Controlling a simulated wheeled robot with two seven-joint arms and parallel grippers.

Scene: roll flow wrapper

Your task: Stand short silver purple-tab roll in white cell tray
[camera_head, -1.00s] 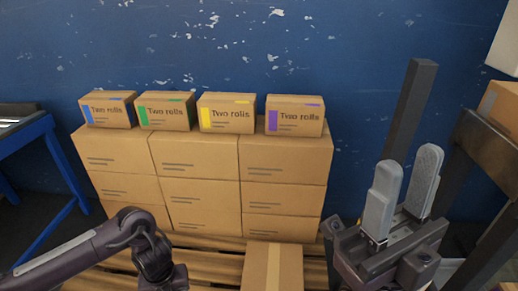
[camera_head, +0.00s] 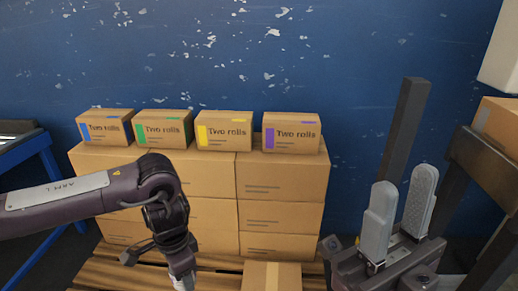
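No silver purple-tab roll and no white cell tray can be made out in the head view. My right gripper (camera_head: 400,212) is at the lower right, its two grey fingers pointing up, apart, with nothing between them. My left arm comes in from the left. Its wrist hangs down in front of the stacked cartons, and the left gripper (camera_head: 183,281) is partly cut off by the bottom edge. Whether its fingers are open or shut is not clear. A small carton with a purple stripe (camera_head: 292,133), marked "Two rolls", stands at the right end of a row.
Similar cartons with blue (camera_head: 105,127), green (camera_head: 163,128) and yellow (camera_head: 224,131) stripes stand beside it on larger stacked cartons (camera_head: 280,180), on a wooden pallet (camera_head: 110,270). A blue table frame (camera_head: 35,150) is at left, a dark rack (camera_head: 490,165) at right.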

